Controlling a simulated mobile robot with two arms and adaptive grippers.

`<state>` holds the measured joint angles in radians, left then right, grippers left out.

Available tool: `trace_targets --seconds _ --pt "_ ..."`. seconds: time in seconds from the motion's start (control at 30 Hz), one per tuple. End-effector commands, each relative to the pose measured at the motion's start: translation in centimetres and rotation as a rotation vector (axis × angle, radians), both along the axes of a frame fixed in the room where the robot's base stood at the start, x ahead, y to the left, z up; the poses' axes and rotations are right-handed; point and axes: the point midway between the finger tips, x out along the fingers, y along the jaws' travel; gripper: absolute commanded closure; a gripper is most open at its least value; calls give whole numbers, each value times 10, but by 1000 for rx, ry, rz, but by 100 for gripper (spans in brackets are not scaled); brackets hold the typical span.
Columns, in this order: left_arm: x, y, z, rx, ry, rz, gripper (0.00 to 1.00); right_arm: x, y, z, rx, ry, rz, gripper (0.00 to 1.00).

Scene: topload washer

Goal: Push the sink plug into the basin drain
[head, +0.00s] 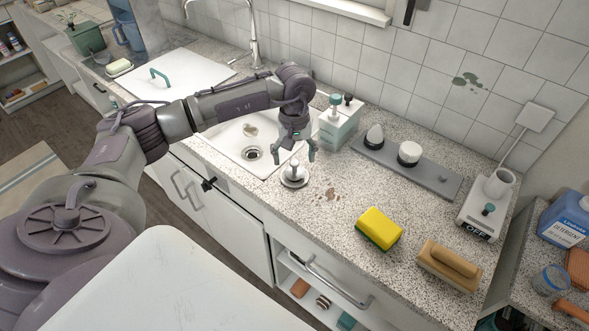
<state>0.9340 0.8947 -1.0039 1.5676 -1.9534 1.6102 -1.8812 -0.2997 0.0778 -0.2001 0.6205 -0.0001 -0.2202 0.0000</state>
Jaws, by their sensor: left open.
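The sink plug (294,175), a round metal disc with an upright knob, sits on the speckled counter by the right edge of the basin. The white basin (228,137) has its dark round drain (252,153) uncovered at the bottom, to the left of the plug. My left gripper (295,157) points down with its fingers apart, just above and behind the plug's knob. It holds nothing; whether a finger touches the knob I cannot tell. My right gripper is out of view.
Soap dispensers (338,122) stand behind my left gripper. A grey tray (432,174) with white knobs lies to the right. A yellow sponge (379,228) and a wooden brush (449,266) lie nearer the front. A faucet (254,45) rises behind the basin. A brown stain (329,196) marks the counter.

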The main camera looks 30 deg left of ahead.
Motion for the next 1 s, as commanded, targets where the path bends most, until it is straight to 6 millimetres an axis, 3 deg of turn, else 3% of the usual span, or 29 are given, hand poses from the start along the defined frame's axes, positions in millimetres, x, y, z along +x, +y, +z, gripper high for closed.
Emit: trace_targets --seconds 0.2,0.33,0.63,0.9,1.0 --pt "1 0 -26 0 6 1 21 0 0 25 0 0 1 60" --pt "2 0 -44 -1 2 0 21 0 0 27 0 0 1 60" --pt "2 0 -50 0 -1 0 23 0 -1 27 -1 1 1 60" --pt "2 0 -50 -1 -1 0 68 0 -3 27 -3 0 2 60" --pt "2 0 -49 0 -1 0 79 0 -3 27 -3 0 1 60"
